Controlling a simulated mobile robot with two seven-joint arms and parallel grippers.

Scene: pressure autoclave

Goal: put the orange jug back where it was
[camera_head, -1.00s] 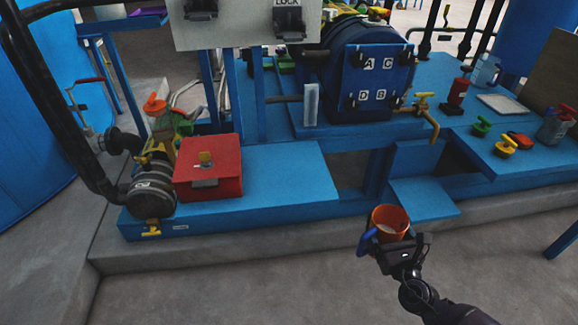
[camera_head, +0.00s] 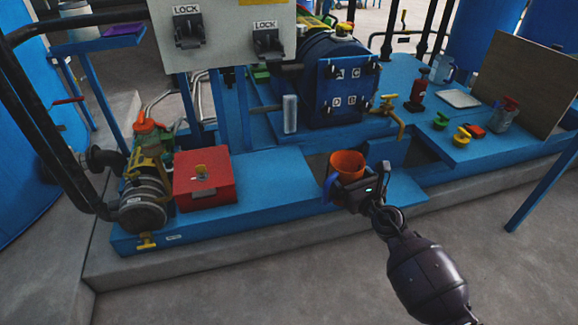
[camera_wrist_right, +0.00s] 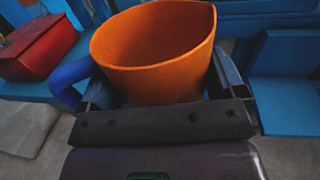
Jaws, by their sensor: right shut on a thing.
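The orange jug (camera_head: 347,164) is upright in my right gripper (camera_head: 348,180), seen over the blue platform (camera_head: 275,172) near its front edge. In the right wrist view the jug (camera_wrist_right: 155,45) fills the middle, with its open top showing and its blue handle (camera_wrist_right: 68,84) to the left. The fingers of my right gripper (camera_wrist_right: 160,92) are on either side of the jug. Its base is hidden, so I cannot tell whether it touches the platform. My left gripper is in neither view.
A red box (camera_head: 205,178) sits on the platform left of the jug. A blue autoclave door (camera_head: 347,90) with a yellow-handled tap (camera_head: 388,103) stands behind. Green, yellow and red small items lie on the right shelf (camera_head: 475,115). The platform between box and jug is clear.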

